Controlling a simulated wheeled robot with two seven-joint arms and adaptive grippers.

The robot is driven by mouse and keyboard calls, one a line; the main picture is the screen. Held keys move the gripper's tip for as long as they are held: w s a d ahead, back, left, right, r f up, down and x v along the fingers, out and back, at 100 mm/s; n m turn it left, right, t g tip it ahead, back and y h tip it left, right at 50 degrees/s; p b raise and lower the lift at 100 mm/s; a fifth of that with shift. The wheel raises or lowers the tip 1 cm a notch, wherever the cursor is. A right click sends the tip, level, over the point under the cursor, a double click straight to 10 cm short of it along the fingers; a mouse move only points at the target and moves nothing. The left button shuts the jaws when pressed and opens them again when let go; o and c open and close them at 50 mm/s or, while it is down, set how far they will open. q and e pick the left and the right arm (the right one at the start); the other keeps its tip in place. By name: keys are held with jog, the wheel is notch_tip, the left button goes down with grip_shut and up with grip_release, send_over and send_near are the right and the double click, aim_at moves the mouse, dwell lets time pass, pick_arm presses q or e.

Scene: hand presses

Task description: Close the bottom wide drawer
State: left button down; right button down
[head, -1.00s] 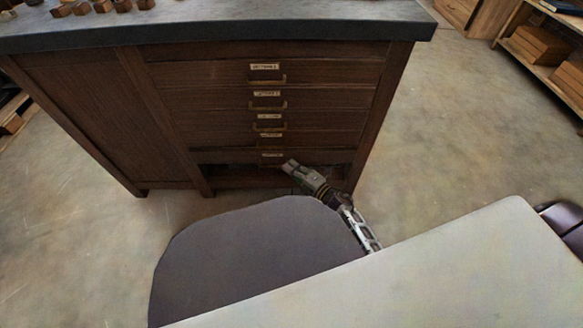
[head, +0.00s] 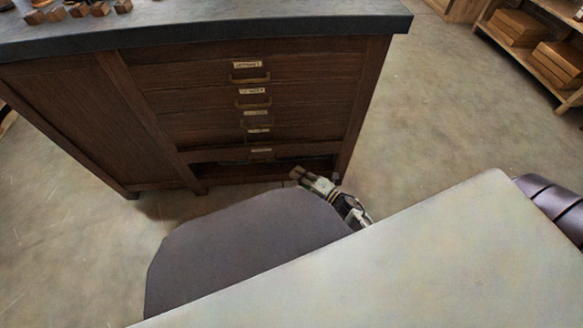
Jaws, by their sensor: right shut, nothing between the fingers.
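The dark wooden cabinet (head: 130,125) has a column of wide drawers with small labels and brass handles. The bottom wide drawer (head: 215,155) shows as a thin front with a label, above a dark open gap; I cannot tell how far it stands out. My right gripper (head: 298,174) is shut and empty, low in front of the gap's right part, to the right of and below the bottom label. It appears apart from the drawer front. My left gripper is not in view.
The cabinet's dark top (head: 200,32) carries several small wooden blocks (head: 75,10) at the left. A shelf (head: 530,45) with wooden boxes stands at the far right. Bare floor (head: 430,120) lies open right of the cabinet.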

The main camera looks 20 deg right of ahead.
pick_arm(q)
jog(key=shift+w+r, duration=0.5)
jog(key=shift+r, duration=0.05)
pick_arm(e)
jog(key=shift+s+d, duration=0.3)
jog(key=shift+s, duration=0.35)
